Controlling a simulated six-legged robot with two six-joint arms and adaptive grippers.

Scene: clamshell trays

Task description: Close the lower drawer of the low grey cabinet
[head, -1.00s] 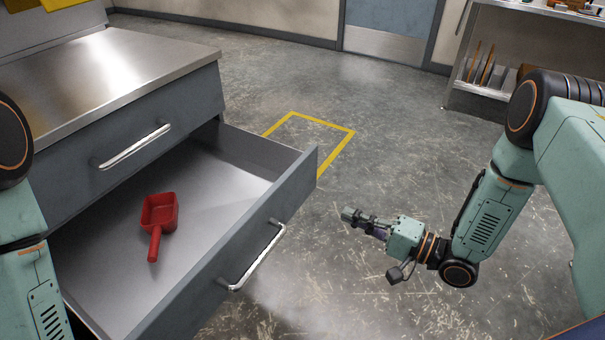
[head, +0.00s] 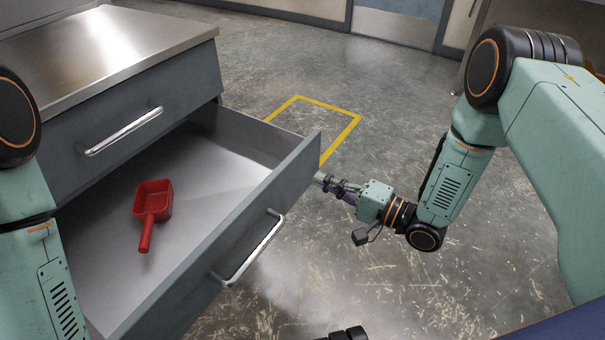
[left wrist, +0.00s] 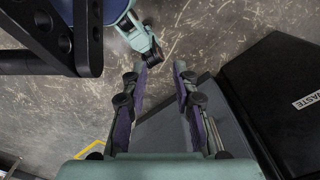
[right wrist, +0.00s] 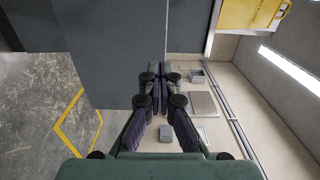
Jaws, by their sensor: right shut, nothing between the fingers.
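The low grey cabinet (head: 60,140) stands at the left with its steel top. Its lower drawer (head: 275,203) is pulled far out, and a bar handle (head: 250,250) is on its front. A red scoop (head: 152,205) lies inside. The upper drawer (head: 150,105) is flush with the cabinet. My right gripper (head: 322,180) is shut and empty, with its tips at the outer face of the drawer front near its far end; I cannot tell whether they touch. It also shows shut in the right wrist view (right wrist: 160,78). My left gripper (left wrist: 160,72) is open and empty.
A yellow floor outline (head: 340,125) lies beyond the drawer. The floor (head: 420,120) right of the drawer is clear apart from my arm. A black box with a label ending in "ASTE" (left wrist: 280,90) is at the right of the left wrist view.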

